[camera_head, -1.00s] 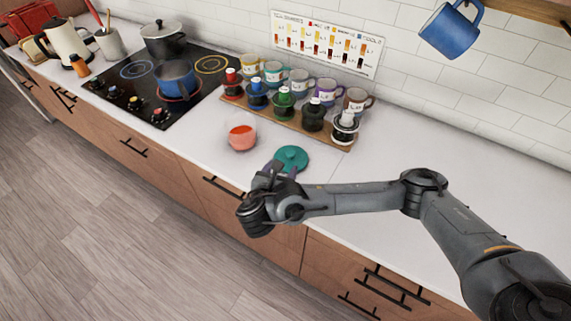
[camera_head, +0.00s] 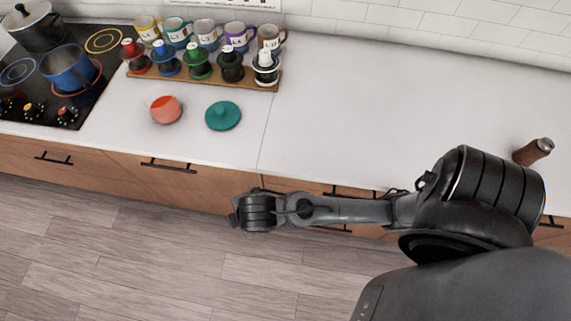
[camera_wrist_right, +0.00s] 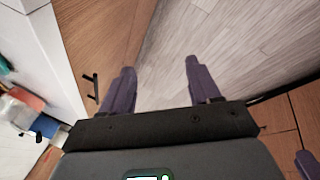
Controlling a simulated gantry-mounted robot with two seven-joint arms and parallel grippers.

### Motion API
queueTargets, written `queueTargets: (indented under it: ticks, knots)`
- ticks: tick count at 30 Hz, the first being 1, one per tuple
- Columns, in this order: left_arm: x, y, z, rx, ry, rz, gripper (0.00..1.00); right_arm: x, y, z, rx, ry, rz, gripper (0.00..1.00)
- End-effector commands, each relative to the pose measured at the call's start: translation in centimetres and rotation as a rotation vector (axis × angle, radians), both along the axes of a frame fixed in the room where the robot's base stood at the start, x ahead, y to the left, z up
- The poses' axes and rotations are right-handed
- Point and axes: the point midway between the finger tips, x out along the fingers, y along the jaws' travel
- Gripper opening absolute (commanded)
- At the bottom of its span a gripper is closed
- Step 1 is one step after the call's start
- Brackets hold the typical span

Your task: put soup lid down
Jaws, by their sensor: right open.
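The teal soup lid (camera_head: 223,115) lies on the white counter with its knob up, just right of the soup bowl (camera_head: 166,110). The bowl is pinkish-orange, open at the top, with orange-red soup inside. My right gripper (camera_wrist_right: 160,65) is open, with nothing between its purple fingers in the right wrist view. In the head view its arm reaches in from the right, and the wrist hangs in front of the drawers, apart from the lid. The fingers are hard to make out there.
A wooden rack (camera_head: 203,80) with several colored holders and mugs stands behind the bowl and lid. The stove (camera_head: 101,62) with a blue pot (camera_head: 67,69) is at the left. A brown bottle-like object (camera_head: 533,151) stands at the far right. The counter between is clear.

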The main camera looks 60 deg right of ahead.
Motion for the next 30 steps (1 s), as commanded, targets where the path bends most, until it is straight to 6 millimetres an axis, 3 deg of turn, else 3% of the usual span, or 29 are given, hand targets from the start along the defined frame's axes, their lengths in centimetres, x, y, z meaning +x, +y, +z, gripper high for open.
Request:
queueTargets:
  ticks: [1,6,12,30]
  knots:
    - [0.0,0.0,0.0,-0.001,0.000,0.001,0.43,-1.5,-0.5,-0.5,0.072,0.021,-0.102,0.62]
    - [0.0,0.0,0.0,0.000,0.000,0.001,0.43,-5.1,-3.5,-1.4,0.244,0.053,-0.453,0.62]
    - [0.0,0.1,0.0,0.002,0.000,-0.001,0.43,-7.9,-6.3,-2.0,0.319,0.064,-0.697,0.62]
    - [0.0,0.3,0.7,0.012,-0.001,-0.008,0.43,-8.7,-7.2,-1.3,0.332,0.064,-0.761,0.62]
